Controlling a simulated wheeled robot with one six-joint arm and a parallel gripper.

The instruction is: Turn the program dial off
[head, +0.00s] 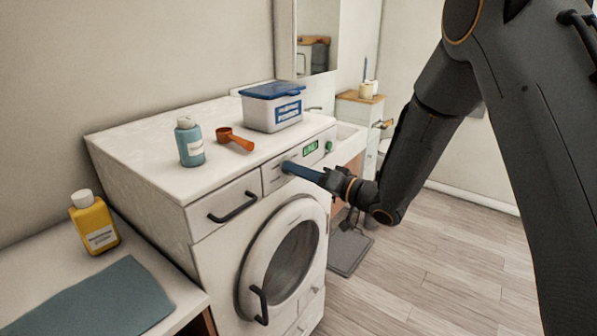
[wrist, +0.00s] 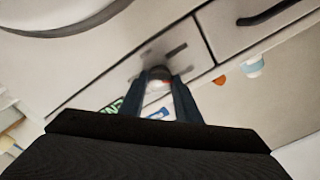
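The white washing machine (head: 160,225) has a control panel with a lit green display (head: 311,147) on its upper front. My gripper (head: 287,167) reaches the panel from the right, its blue fingers pointing at the panel left of the display. In the wrist view the program dial (wrist: 159,76) sits between the tips of my gripper (wrist: 162,82), one finger on each side, and fills the gap. In the head view the fingers hide the dial. Its pointer setting cannot be read. A small green button (head: 329,146) is right of the display.
The drawer handle (head: 233,207) and door handle (head: 260,305) stick out. A yellow bottle (head: 95,222) stands on the left counter. The floor at right is clear.

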